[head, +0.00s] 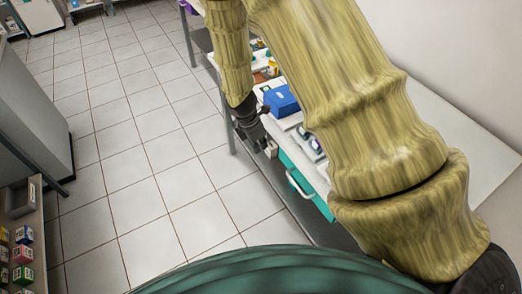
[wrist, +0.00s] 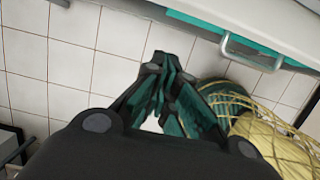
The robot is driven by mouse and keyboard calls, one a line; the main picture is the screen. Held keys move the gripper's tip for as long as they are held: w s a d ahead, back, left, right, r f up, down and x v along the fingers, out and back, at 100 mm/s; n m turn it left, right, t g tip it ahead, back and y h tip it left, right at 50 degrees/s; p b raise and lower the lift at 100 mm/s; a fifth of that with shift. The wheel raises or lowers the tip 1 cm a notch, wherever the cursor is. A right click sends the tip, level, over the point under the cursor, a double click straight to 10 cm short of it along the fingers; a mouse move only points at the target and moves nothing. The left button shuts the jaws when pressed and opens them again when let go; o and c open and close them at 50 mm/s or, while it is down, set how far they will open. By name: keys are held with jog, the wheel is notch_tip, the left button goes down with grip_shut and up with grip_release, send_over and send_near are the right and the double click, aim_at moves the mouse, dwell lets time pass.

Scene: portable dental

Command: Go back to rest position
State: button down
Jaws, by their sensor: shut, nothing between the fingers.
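My gripper (head: 270,149) hangs at the end of my arm in the head view, beside the front edge of the table (head: 487,163) and above the tiled floor. The wrist view shows my gripper (wrist: 162,65) with its two dark fingers brought together at the tips and nothing between them. Part of my own arm and base shows at the right of the wrist view.
A teal drawer with a pale handle (head: 299,186) is close to my gripper; the handle also shows in the wrist view (wrist: 252,55). A blue box (head: 281,101) and small items stand on the table. Shelves with small boxes (head: 22,254) are at left. Open floor (head: 150,150) lies between.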

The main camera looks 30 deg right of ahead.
jog(key=shift+v, duration=1.25)
jog(key=s+a+f+m+y, duration=0.35)
jog(key=s+f+m, duration=0.45)
jog(key=s+f, duration=0.6)
jog(key=s+f+m, duration=0.3)
jog(key=s+m, duration=0.2)
jog(key=s, duration=0.3)
jog(key=s+f+m, duration=0.3)
jog(key=s+m, duration=0.3)
jog(key=s, duration=0.3)
jog(key=shift+s+a+f+h, duration=0.25)
jog(key=shift+a+f+h, duration=0.05)
jog(key=shift+a+h, duration=0.05)
